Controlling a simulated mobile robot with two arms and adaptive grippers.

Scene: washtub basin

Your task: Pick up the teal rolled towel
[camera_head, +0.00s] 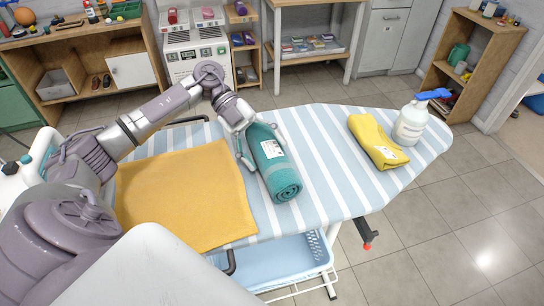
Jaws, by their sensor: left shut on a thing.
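The teal rolled towel (271,168) lies along the striped ironing board (325,165), with a white label on its upper side and its spiral end facing me. My left gripper (258,150) reaches down from the upper left and is shut on the towel around its far half, one finger on each side. I cannot tell whether the towel is lifted off the board. My right gripper is not in view.
A yellow cloth (185,195) lies flat left of the towel. A folded yellow towel (376,142) and a spray bottle (411,122) with a blue head stand to the right. A blue basket (280,262) is under the board. Shelves line the back.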

